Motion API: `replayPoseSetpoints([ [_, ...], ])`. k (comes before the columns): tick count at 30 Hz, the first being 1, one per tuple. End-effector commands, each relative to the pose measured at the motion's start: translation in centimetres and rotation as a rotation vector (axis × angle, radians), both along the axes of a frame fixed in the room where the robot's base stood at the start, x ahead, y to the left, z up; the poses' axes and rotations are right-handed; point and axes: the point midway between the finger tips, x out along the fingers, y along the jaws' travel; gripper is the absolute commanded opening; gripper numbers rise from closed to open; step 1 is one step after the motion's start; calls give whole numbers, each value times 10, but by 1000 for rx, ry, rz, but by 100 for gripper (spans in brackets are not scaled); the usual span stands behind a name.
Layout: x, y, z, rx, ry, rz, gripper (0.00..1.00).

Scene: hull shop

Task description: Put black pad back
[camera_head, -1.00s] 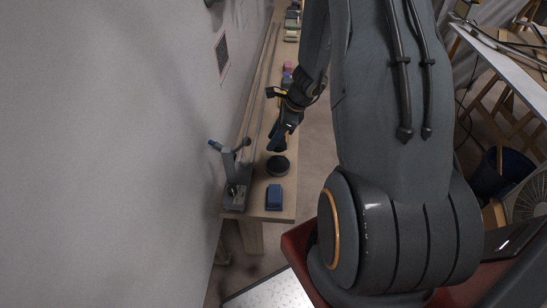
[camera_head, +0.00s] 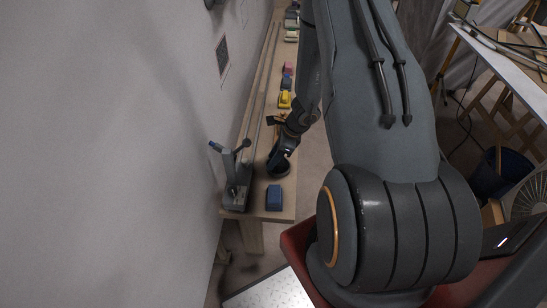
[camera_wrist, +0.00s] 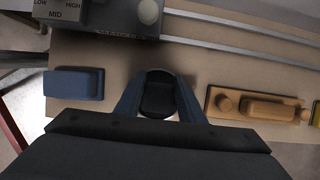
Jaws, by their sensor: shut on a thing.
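The black pad (camera_wrist: 158,98) is between the two fingers of my gripper (camera_wrist: 160,106) in the wrist view, and the fingers are shut on it. A paler curved edge shows just beyond its top. In the head view my gripper (camera_head: 281,160) is low over a round black thing (camera_head: 278,173) on the narrow wooden bench (camera_head: 258,212). The gripper hides part of that round thing. I cannot tell whether the held pad and the round thing are one piece, or whether the pad touches the bench.
A blue block (camera_head: 274,197) lies nearer on the bench, left of the gripper in the wrist view. An orange block with a knob (camera_wrist: 257,104) lies to the right. A grey lever device (camera_head: 237,180) stands by the wall. Several coloured blocks line the bench farther back.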

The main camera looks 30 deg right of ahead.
Motion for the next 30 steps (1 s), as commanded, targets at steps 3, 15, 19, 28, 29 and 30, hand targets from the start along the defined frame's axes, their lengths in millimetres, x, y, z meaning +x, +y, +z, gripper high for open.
replayPoseSetpoints([
  [3, 0, 0, 0, 0, 0, 1, 16],
  [15, 0, 0, 0, 0, 0, 1, 54],
  [19, 0, 0, 0, 0, 0, 1, 54],
  [28, -5, -11, 29, -1, -4, -1, 54],
  [29, -6, -13, 34, -1, -4, -1, 54],
  [30, -8, -15, 41, -2, -4, 0, 54],
])
